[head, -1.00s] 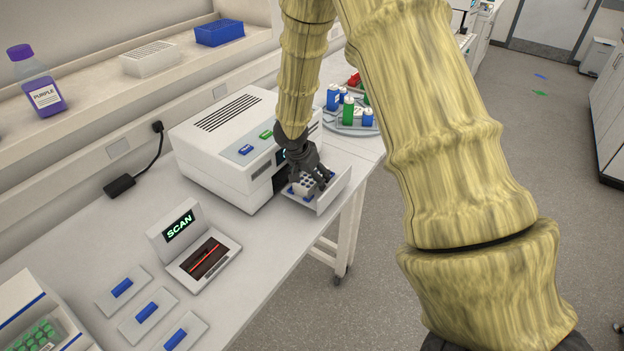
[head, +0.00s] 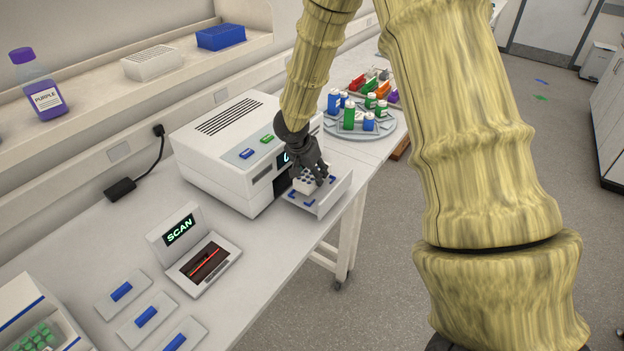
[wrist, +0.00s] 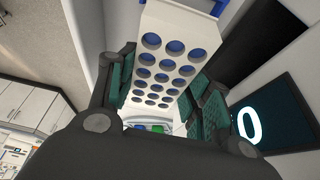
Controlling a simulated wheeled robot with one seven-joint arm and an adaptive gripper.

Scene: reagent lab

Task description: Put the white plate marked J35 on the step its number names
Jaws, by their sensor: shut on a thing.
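The white plate (head: 304,184) with rows of round wells is between the fingers of my gripper (head: 316,176), over the open drawer (head: 337,196) of the white machine. In the wrist view the plate (wrist: 167,62) fills the space between the dark finger pads, and the gripper is shut on it. It looks lifted a little above the drawer floor, where blue corner marks show. No J35 marking is readable, and I cannot identify numbered steps in these views.
The white machine (head: 228,150) stands behind the drawer; its dark display shows a 0 in the wrist view (wrist: 262,118). A scanner (head: 204,264) and flat pads with blue bars (head: 146,318) lie at front left. A round tray (head: 385,127) with bottles stands beyond.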

